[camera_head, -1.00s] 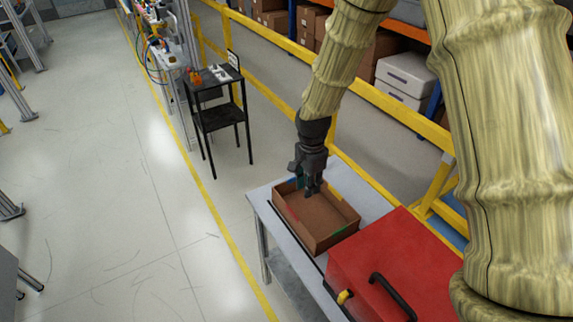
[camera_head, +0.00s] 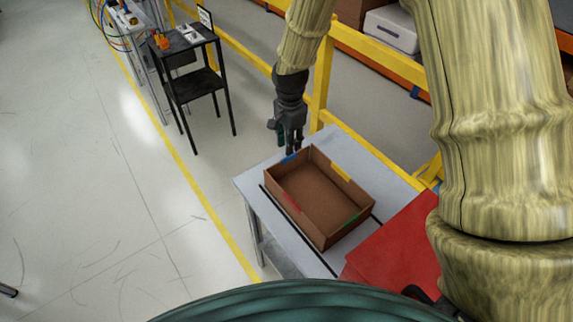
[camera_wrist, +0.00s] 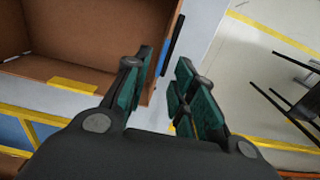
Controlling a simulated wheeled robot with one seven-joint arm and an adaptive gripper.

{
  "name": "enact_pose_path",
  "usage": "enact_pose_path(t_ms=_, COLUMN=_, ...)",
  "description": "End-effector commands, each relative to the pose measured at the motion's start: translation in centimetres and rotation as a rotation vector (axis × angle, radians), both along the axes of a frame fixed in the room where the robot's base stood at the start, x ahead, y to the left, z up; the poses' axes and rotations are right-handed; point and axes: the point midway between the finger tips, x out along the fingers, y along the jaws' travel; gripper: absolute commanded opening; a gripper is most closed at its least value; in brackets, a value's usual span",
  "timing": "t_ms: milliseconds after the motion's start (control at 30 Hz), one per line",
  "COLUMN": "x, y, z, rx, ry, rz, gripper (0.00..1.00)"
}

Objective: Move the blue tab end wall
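An open cardboard box (camera_head: 318,232) lies on a grey table. Its end wall with the blue tab (camera_head: 289,158) is the short far-left wall; the blue tab also shows in the wrist view (camera_wrist: 164,58). My gripper (camera_head: 293,149) points down at that wall, its fingertips close to the top edge. In the wrist view the fingers (camera_wrist: 158,92) are apart with a gap between them. The left finger overlaps the box's end wall, and the right finger is over the table outside. I cannot tell if either touches the wall.
Black strips lie along the box. A yellow rail (camera_head: 321,80) stands behind the table. A black stand (camera_head: 195,85) is at the left, with open floor between.

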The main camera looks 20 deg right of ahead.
Motion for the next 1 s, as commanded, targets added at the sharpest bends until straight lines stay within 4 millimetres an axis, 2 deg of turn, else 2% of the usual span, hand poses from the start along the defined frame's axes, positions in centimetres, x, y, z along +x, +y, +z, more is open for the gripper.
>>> enact_pose_path(t_ms=333, x=0.0, y=0.1, z=-2.0, rx=-0.001, ry=0.002, rz=0.003, gripper=0.26)
enact_pose_path(t_ms=1000, x=-0.1, y=0.0, z=-9.4, rx=-0.001, ry=0.002, rz=0.001, gripper=0.26)
